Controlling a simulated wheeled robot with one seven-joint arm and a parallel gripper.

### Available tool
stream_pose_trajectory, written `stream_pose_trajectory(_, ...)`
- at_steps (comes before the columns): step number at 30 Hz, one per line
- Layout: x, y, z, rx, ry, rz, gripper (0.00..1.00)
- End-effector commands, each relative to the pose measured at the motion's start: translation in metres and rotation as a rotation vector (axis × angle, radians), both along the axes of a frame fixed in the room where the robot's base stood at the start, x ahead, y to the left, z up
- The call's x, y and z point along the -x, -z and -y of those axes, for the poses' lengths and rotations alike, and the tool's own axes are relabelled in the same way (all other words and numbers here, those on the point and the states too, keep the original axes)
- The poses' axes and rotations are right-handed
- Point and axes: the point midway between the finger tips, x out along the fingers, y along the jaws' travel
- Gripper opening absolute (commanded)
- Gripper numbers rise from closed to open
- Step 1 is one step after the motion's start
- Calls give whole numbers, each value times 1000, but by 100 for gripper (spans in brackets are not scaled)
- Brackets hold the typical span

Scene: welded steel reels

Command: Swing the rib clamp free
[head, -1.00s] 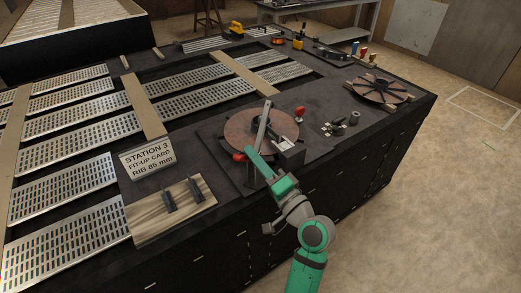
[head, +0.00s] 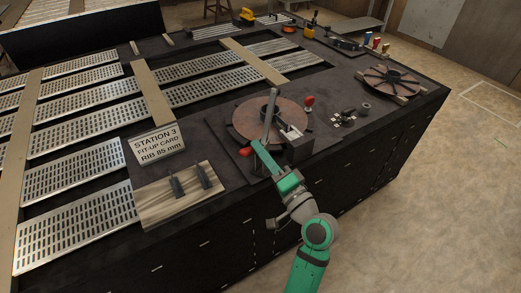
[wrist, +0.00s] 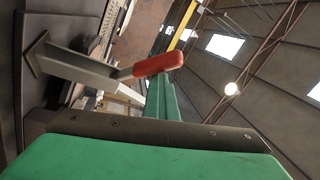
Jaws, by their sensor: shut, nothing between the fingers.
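In the head view a brown round reel disc (head: 240,120) lies on the dark bench, with a grey steel bar (head: 269,112) standing up from it, slightly tilted. A red handle (head: 246,152) shows at the disc's near edge; I take it for the rib clamp's handle. My green gripper (head: 257,145) is shut and empty, its tips close beside this handle. In the wrist view the red handle (wrist: 158,64) on its grey arm lies just past my gripper (wrist: 160,82), overlapping the fingers in the picture. I cannot tell whether they touch.
The station card (head: 158,147) and a wooden board with two dark tools (head: 180,195) are to the left. A spoked reel (head: 390,80) sits at the bench's right end.

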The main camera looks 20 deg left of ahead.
Motion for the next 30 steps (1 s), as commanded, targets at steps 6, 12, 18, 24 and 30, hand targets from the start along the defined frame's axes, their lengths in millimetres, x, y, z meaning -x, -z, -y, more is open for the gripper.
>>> stream_pose_trajectory(6,-1,2,-2,8,-11,-12,0)
stream_pose_trajectory(12,-11,-22,6,5,-5,-4,0)
stream_pose_trajectory(18,-7,-21,28,0,1,-6,0)
stream_pose_trajectory(24,8,-8,54,-1,0,-4,0)
stream_pose_trajectory(30,21,4,77,-1,-4,-3,0)
